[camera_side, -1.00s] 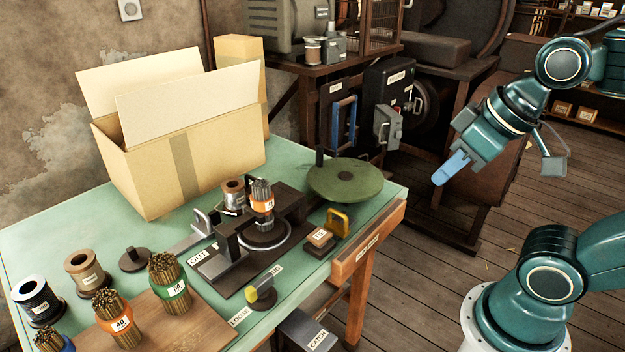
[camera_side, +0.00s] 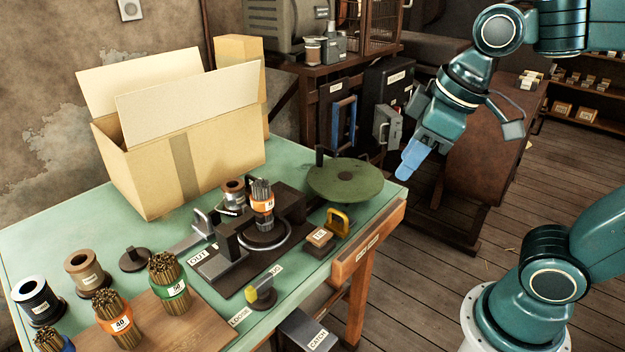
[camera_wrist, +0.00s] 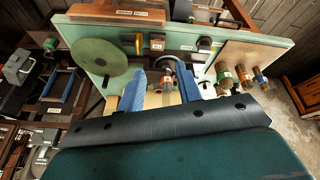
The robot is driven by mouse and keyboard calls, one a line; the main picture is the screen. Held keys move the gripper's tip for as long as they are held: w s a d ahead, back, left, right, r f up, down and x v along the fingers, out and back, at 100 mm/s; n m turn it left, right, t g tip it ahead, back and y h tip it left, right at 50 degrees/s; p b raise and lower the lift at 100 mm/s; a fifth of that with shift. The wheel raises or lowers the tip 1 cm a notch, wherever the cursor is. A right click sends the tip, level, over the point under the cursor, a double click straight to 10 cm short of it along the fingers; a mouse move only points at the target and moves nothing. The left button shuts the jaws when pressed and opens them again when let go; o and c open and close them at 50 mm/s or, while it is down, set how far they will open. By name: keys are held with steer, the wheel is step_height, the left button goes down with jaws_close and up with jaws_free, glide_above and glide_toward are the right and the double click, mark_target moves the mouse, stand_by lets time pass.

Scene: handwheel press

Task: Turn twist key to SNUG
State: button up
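The twist key (camera_side: 262,293) is a small knob with a yellow end and a dark grey body at the table's front edge. A LOOSE label (camera_side: 240,315) lies in front of it, and a second label (camera_side: 276,270) lies behind it, too small to read surely. The key shows small and dark near the far edge in the wrist view (camera_wrist: 204,43). My gripper (camera_side: 408,172) is in the air beyond the table's right corner, well away from the key. In the wrist view its blue fingers (camera_wrist: 160,85) are apart with nothing held between them.
The press (camera_side: 262,235) holds an orange-banded bundle behind the key. A yellow handle (camera_side: 338,222) and a green disc (camera_side: 345,180) stand to the right. A cardboard box (camera_side: 185,160) fills the back left. Several bundles and spools stand at the front left.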

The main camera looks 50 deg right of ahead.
steer(key=w+a+f+n+g, duration=0.2)
steer(key=w+a+n, duration=0.55)
steer(key=w, duration=0.25)
steer(key=n+g, duration=0.2)
steer(key=n, duration=0.5)
glide_above(259, 282)
step_height(259, 282, down, 8)
steer(key=shift+f, duration=0.1)
step_height(259, 282, down, 14)
steer(key=shift+r, duration=0.2)
jaws_close()
